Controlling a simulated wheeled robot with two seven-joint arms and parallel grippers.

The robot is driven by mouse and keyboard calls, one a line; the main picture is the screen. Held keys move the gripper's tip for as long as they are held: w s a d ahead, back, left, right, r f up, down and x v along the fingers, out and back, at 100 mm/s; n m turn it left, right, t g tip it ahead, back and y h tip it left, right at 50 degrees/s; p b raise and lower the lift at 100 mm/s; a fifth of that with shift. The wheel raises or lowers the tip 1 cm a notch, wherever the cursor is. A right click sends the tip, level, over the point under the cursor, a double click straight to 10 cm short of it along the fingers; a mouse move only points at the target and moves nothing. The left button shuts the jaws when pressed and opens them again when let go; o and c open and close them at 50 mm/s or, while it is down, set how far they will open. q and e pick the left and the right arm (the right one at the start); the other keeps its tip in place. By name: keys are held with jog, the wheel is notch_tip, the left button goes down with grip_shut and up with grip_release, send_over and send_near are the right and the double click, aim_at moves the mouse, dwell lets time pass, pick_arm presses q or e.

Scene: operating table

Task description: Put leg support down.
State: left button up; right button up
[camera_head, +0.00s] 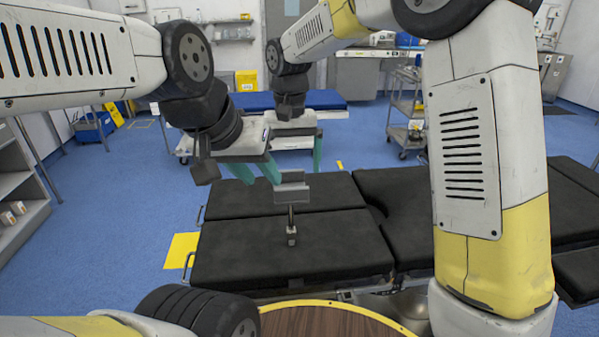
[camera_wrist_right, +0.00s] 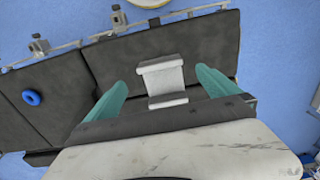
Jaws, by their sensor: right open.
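The leg support (camera_head: 292,190) is a grey metal bracket on a thin post. It stands upright on the black operating table (camera_head: 290,258), its foot on the pad. My right gripper (camera_head: 292,152) is open just behind and above it; its left finger is largely hidden by my left gripper. In the right wrist view, the leg support (camera_wrist_right: 163,80) shows between the two spread teal fingers of my right gripper (camera_wrist_right: 165,92), with gaps on both sides. My left gripper (camera_head: 257,177) is just left of the bracket, its teal fingers apart and nothing between them.
A rail with clamps (camera_wrist_right: 40,46) runs along the table edge. A blue ring (camera_wrist_right: 32,97) lies on the pad in the right wrist view. A round wooden top (camera_head: 330,322) is in front. A blue-topped bed (camera_head: 325,99) and metal cart (camera_head: 405,110) stand behind on open blue floor.

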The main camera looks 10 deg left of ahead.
jog(key=shift+d+r, duration=0.15)
jog(key=shift+r, duration=0.4)
jog(key=s+d+r+m+t+y, duration=0.15)
jog(key=s+d+r, duration=0.3)
jog(key=d, duration=0.55)
jog(key=s+d+r+t+y, duration=0.15)
jog(key=s+d+r, duration=0.35)
jog(key=d, duration=0.5)
jog(key=s+d+f+m+t, duration=0.1)
jog(key=s+d+f+t, duration=0.1)
jog(key=s+d, duration=0.4)
jog(key=shift+s+f+t+h, duration=0.4)
jog(key=shift+s+t, duration=0.2)
jog(key=shift+s, duration=0.45)
